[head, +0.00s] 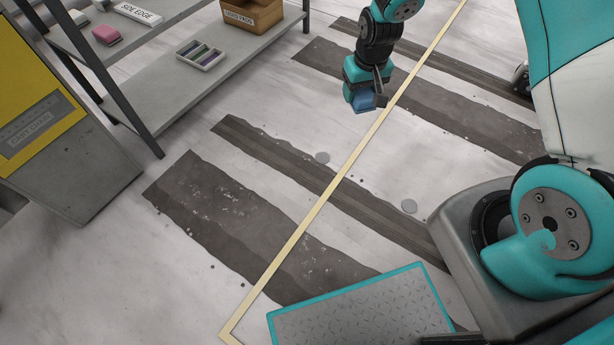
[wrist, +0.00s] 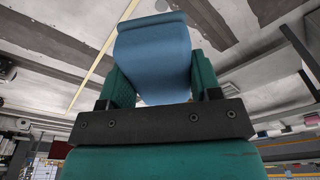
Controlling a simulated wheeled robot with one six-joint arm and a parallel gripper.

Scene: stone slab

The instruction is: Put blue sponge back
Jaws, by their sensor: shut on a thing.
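The blue sponge (wrist: 153,60) is held between the two green fingers of my gripper (wrist: 152,88) in the wrist view. It fills the space between the fingers and sticks out past their tips. In the head view my gripper (head: 366,88) hangs at the upper middle, and part of the blue sponge (head: 363,103) shows at its lower end. It is held in the air over the stone floor, to the right of the grey shelf unit (head: 190,83) and apart from it.
The shelf unit holds a pink block (head: 106,35), a "SIDE EDGE" sign (head: 139,13), a white tray (head: 201,57) with dark sticks, and a cardboard box (head: 252,14). A yellow and grey cabinet (head: 45,125) stands at the left. The floor between is open, with dark strips.

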